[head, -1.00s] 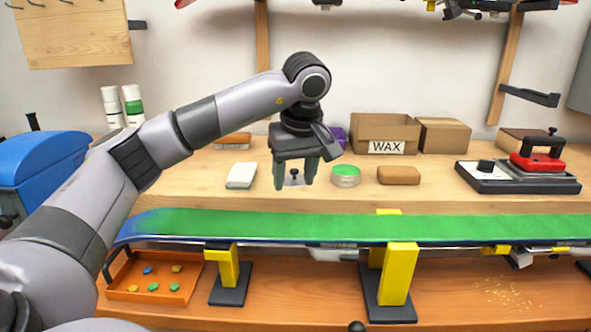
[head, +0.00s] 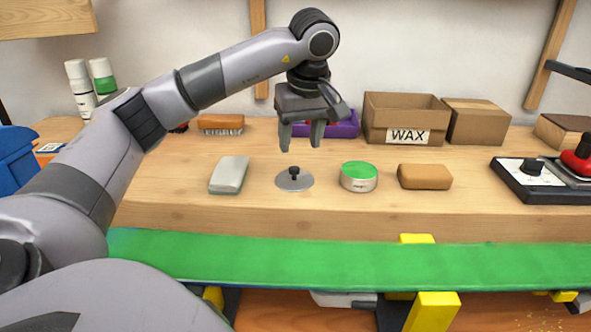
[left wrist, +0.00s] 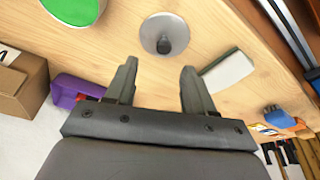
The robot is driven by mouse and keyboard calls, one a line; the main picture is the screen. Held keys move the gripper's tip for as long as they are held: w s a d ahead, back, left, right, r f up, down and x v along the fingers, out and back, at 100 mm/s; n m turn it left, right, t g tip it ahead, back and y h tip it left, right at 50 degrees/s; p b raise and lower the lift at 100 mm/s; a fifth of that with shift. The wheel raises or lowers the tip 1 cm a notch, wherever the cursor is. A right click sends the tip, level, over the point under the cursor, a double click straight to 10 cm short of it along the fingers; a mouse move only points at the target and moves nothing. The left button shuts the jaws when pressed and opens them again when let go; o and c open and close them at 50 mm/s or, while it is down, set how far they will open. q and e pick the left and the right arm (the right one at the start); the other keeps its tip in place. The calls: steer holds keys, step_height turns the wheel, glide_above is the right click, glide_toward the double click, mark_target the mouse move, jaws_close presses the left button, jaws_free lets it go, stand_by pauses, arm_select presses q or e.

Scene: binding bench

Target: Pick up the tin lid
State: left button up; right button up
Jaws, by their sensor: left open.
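The tin lid (head: 294,180) is a grey metal disc with a black knob, lying flat on the wooden bench. It also shows in the left wrist view (left wrist: 157,29), beyond the fingertips. My left gripper (head: 300,146) is open and empty, pointing down above the bench and apart from the lid; its fingers also show in the left wrist view (left wrist: 157,68). The round tin (head: 358,178) with green contents stands just right of the lid. My right gripper is not in view.
A grey-white block (head: 229,175) lies left of the lid, and a tan block (head: 425,176) lies right of the tin. Behind are a brush (head: 221,123), a purple bin (head: 340,128) and a WAX box (head: 375,122). A green-topped board (head: 300,262) runs along the front.

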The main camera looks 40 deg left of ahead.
mark_target(294, 168)
arm_select(q)
steer(key=shift+s+x, duration=0.15)
steer(key=shift+x, duration=1.6)
steer(key=shift+s+x, duration=0.2)
steer(key=shift+x, duration=1.6)
jaws_close()
